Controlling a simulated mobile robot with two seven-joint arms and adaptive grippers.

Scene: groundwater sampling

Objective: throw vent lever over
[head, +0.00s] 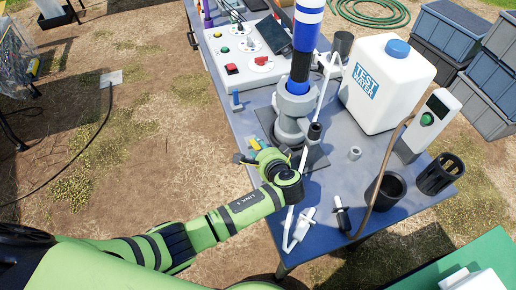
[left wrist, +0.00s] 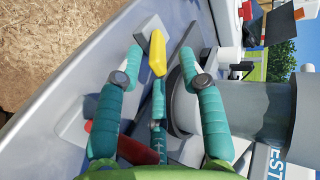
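My left gripper (head: 250,157) is at the table's near left edge, beside the grey base fitting (head: 292,120) of the blue-banded column. A yellow-tipped piece (left wrist: 157,54), which looks like the vent lever's handle, stands between the fingertips. I see a gap on both sides of it, so the fingers do not appear closed on it. A small yellow part also shows at the gripper in the head view (head: 255,143). The lever's lower part is hard to make out among the fingers. My right gripper is not in view.
The blue-banded column (head: 306,35) rises just beyond the gripper. A white test-water jug (head: 388,85), a grey meter (head: 428,120) and black cups (head: 384,190) stand to the right. A control panel (head: 245,60) lies behind. White tubing (head: 291,225) runs close to my wrist.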

